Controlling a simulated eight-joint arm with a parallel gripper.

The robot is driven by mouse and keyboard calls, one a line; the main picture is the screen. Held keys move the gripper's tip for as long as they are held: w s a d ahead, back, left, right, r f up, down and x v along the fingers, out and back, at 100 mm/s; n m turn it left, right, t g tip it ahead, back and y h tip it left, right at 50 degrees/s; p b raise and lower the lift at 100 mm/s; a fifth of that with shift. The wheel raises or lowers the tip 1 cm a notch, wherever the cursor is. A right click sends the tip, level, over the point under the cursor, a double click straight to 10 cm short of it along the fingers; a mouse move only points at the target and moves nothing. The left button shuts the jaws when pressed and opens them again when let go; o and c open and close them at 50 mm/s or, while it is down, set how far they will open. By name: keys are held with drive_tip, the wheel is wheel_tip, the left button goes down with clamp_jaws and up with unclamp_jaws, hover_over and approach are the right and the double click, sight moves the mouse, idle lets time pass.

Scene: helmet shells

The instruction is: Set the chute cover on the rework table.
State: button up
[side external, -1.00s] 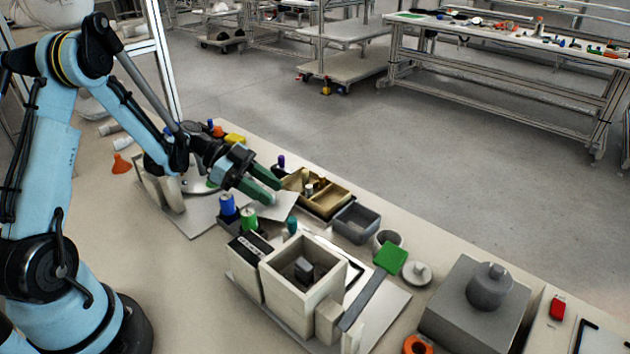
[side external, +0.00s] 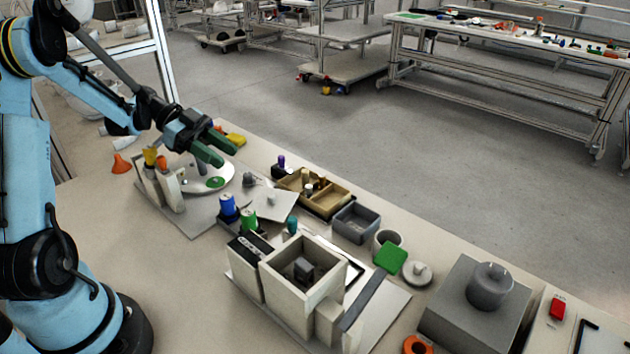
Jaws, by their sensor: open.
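A flat, pale square plate with a small knob (side external: 284,207) lies on the bench, just right of the blue and green cylinders; it looks like the chute cover. My gripper (side external: 227,156) is open, its two green fingers apart with nothing seen between them. It hangs up and to the left of the plate, above a round white disc (side external: 225,171) with a green spot. Which surface is the rework table I cannot tell; the plate appears to rest on the long beige workbench (side external: 120,235).
A pale square box (side external: 328,272) with a dark block inside stands in front. A wooden divided tray (side external: 335,200), a grey bin (side external: 357,222), a blue cylinder (side external: 228,208) and a green cylinder (side external: 249,220) stand near the plate. Bare bench lies at the front left.

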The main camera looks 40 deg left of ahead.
drive_tip(key=s+d+r+n+t+y, duration=0.1)
drive_tip(key=s+d+n+y, duration=0.2)
drive_tip(key=d+n+y, duration=0.2)
drive_tip(key=s+d+r+n+t+y, duration=0.1)
drive_tip(key=s+d+r+n+y, duration=0.1)
drive_tip(key=d+n+y, duration=0.4)
drive_tip(key=s+d+n, duration=0.1)
drive_tip(key=d+n, duration=0.1)
drive_tip(key=d, duration=0.2)
drive_tip(key=shift+s+r, duration=0.15)
drive_tip(key=shift+r, duration=0.05)
